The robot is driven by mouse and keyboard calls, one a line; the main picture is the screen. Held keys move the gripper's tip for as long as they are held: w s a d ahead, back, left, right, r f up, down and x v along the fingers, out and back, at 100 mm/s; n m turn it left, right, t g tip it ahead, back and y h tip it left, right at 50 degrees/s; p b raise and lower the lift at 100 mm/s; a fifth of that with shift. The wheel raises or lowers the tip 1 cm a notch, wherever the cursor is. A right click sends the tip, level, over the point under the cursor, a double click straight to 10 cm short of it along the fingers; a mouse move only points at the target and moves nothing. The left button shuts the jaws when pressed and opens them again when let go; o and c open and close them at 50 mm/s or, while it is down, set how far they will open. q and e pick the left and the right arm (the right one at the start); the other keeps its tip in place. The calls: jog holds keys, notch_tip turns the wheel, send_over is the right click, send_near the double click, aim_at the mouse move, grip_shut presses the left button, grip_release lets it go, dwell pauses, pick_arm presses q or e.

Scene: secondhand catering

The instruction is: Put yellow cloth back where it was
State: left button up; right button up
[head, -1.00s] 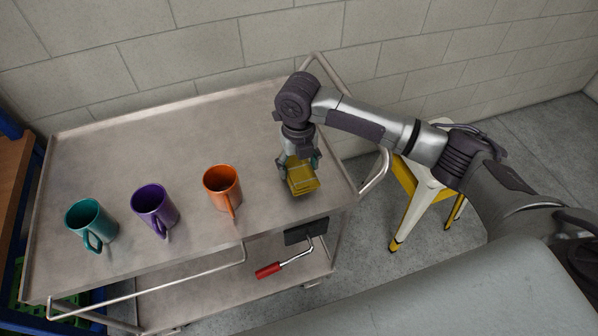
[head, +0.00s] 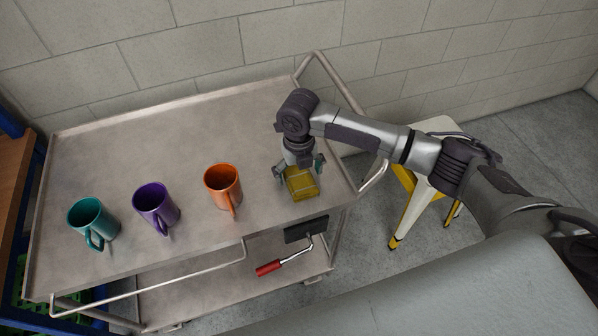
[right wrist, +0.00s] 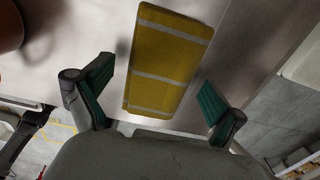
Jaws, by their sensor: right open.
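The yellow cloth (head: 301,184) is a small folded block with pale stripes. It lies on the right end of the metal cart's top (head: 250,135), to the right of the orange mug. My right gripper (head: 299,172) is open above and around its far end. In the right wrist view the cloth (right wrist: 168,62) shows between the open fingers (right wrist: 155,95), with a gap on each side; neither finger touches it. My left gripper is not in view.
An orange mug (head: 222,187), a purple mug (head: 155,205) and a teal mug (head: 92,222) stand in a row on the cart. The back of the cart top is clear. A yellow and white stool (head: 420,190) stands right of the cart. A red-handled tool (head: 269,268) shows below the front edge.

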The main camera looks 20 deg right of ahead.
aim_at(299, 175)
notch_tip(299, 175, up, 12)
jog(key=b, duration=0.1)
jog(key=shift+r+b, duration=0.15)
jog(key=shift+b, duration=0.25)
dwell(0.4)
